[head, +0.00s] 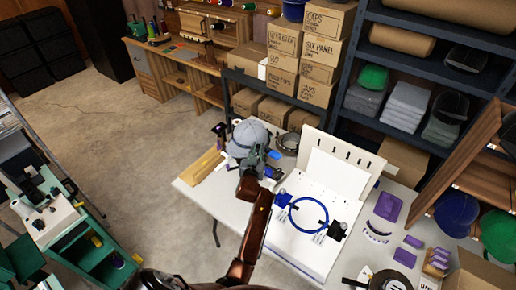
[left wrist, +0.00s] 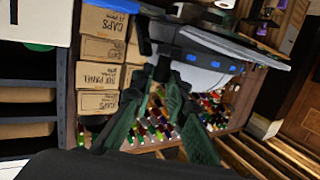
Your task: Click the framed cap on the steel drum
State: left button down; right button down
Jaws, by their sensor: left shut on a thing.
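A pale grey-blue cap (head: 247,132) is at the far left part of the white table in the head view. A round grey metal piece (head: 289,142), apparently the steel drum, is just right of the cap. I cannot tell whether they touch. My right gripper is not in view.
Purple items (head: 387,207) lie at right. Boxes (head: 325,50) and shelves stand behind.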

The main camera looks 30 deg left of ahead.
pick_arm(q)
notch_tip(320, 180, down, 8)
jog(key=b, duration=0.5)
jog(key=shift+b, duration=0.35)
jog(key=shift+w+d, duration=0.1)
jog(key=shift+f, duration=0.15)
dwell(0.4)
jog(key=shift+f+b, duration=0.35)
jog(key=shift+f, duration=0.3)
jog(key=c, duration=1.8)
grip_release()
